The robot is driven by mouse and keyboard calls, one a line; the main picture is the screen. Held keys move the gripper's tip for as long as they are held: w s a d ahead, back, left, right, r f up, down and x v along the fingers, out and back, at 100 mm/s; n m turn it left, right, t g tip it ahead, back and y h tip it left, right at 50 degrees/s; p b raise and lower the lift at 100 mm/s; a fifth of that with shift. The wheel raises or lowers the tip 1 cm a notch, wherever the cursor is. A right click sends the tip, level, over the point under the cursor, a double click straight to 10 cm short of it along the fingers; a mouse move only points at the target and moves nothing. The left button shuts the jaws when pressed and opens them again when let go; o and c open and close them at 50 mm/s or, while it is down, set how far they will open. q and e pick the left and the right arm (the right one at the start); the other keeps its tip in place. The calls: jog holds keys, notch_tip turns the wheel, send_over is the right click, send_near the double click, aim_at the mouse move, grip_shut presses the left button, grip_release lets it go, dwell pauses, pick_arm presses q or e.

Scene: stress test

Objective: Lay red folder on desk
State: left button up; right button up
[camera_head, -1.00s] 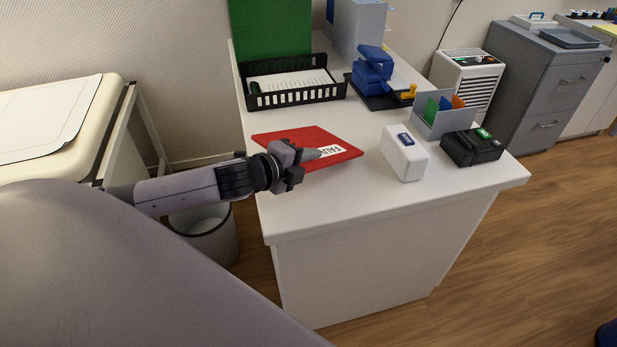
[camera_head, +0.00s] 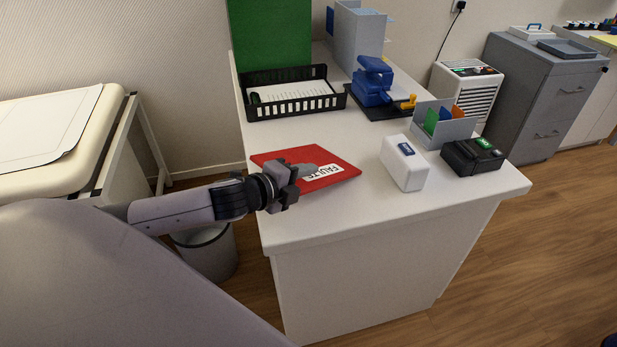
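The red folder (camera_head: 340,160) with a white FAULTS label is over the left front part of the white desk (camera_head: 360,215). It looks about flat, with its left corner near the desk's left edge. My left gripper (camera_head: 303,172) reaches in from the left and is shut on the folder's near-left edge. One finger shows on top of the folder; the lower finger is hidden. I cannot tell whether the folder touches the desk or hangs just above it. My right gripper is not in view.
A black tray (camera_head: 262,109) with papers stands behind the folder. A white box (camera_head: 404,165) stands just to its right, with a black device (camera_head: 472,157) beyond. A blue punch (camera_head: 372,82) is farther back. The desk front is clear. A bin (camera_head: 210,255) is on the floor.

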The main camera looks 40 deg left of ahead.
pick_arm(q)
jog(key=p+v, duration=0.2)
jog(key=v, duration=0.4)
jog(key=shift+s+r+p, duration=0.1)
jog(key=shift+r+p, duration=0.05)
jog(key=shift+p, duration=0.15)
jog(key=shift+s, duration=0.25)
notch_tip(320, 180, up, 7)
jog(key=s+p, duration=0.2)
jog(key=p, duration=0.5)
jog(key=shift+s+a, duration=0.25)
jog(key=shift+s, duration=0.1)
